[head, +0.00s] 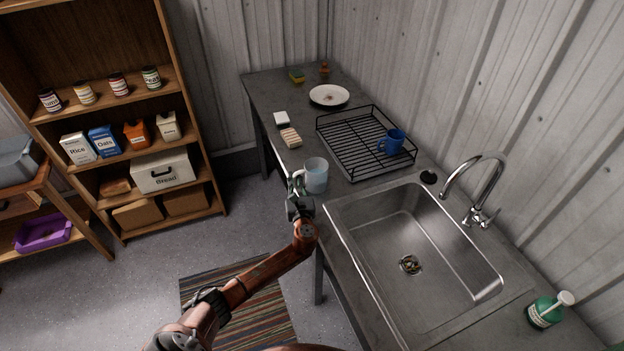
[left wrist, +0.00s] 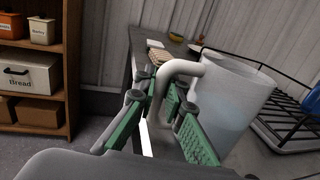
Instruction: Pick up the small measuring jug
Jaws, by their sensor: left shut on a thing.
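The small measuring jug (head: 316,175) is a pale, translucent cup at the counter's front edge, between the drying rack and the sink. In the left wrist view the jug (left wrist: 230,95) fills the right of the picture, upright, with its handle toward me. My left gripper (head: 297,186) is at the jug's left side. In the left wrist view its green-padded fingers (left wrist: 164,108) stand on both sides of the handle and are shut on it. I cannot tell whether the jug's base touches the counter. My right gripper is not in view.
The steel sink (head: 365,215) with a tap lies to the right. A black drying rack (head: 345,150) with a blue mug (head: 392,142) stands behind the jug. A shelf (head: 190,130) stands left.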

